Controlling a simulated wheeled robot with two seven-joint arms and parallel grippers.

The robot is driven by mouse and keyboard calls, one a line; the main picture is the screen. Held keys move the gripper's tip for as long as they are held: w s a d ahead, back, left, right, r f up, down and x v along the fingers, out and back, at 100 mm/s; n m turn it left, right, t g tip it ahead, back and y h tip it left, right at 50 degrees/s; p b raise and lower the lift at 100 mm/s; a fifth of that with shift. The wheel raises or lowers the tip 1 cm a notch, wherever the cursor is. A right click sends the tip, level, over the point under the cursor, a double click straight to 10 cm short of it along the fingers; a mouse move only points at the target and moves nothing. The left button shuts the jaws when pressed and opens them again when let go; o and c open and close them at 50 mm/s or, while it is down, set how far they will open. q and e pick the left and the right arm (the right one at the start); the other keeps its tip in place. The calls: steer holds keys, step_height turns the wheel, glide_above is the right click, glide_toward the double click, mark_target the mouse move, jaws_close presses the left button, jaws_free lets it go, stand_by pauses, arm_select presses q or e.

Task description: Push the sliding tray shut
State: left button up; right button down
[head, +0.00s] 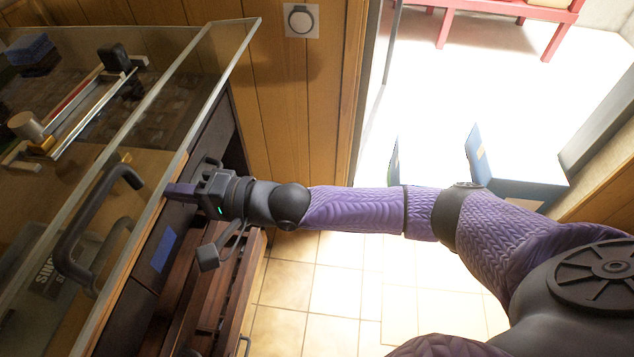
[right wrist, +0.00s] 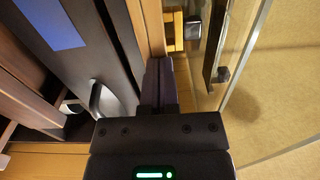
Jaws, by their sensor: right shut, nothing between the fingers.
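A tan wooden board (head: 150,172), which looks like the sliding tray, lies behind the glass pane, level with the top of a dark front panel (head: 130,318). Its edge also shows in the right wrist view (right wrist: 150,30). How far out it stands is hard to tell. My right gripper (head: 180,190) is shut and empty. Its fingers point left in the head view, at the panel's upper edge beside the glass. In the right wrist view the fingertips (right wrist: 160,68) overlap the board's edge; contact is unclear. My left gripper is out of view.
A blue patch (head: 163,250) marks the dark panel. A blue box (head: 510,165) stands on the right. Tiled floor (head: 320,300) is open.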

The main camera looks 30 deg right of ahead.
steer(key=b+x, duration=0.1)
steer(key=x, duration=0.3)
steer(key=shift+w, duration=0.1)
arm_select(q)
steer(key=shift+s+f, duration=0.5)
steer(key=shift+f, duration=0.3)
arm_select(e)
steer(key=shift+a+r, duration=0.1)
steer(key=shift+r, duration=0.05)
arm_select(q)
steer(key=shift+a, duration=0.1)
